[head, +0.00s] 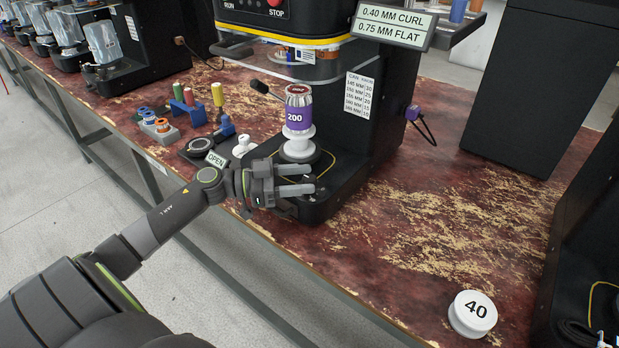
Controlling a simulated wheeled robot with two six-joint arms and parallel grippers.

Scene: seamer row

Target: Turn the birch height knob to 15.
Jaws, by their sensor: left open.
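My left gripper (312,179) reaches in from the left and is open at the front of the black seamer's base (345,188). Its two fingers point right, with a small dark part between or just behind their tips. This may be the height knob, but the fingers partly cover it, and I cannot read a scale or setting. I cannot tell whether the fingers touch it. A purple can marked 200 (298,118) stands upright on the white chuck plate above the base. My right gripper is out of view.
A height chart (359,95) is on the seamer's column. A white disc marked 40 (472,313) sits front right. The red marbled bench (430,230) is clear between.

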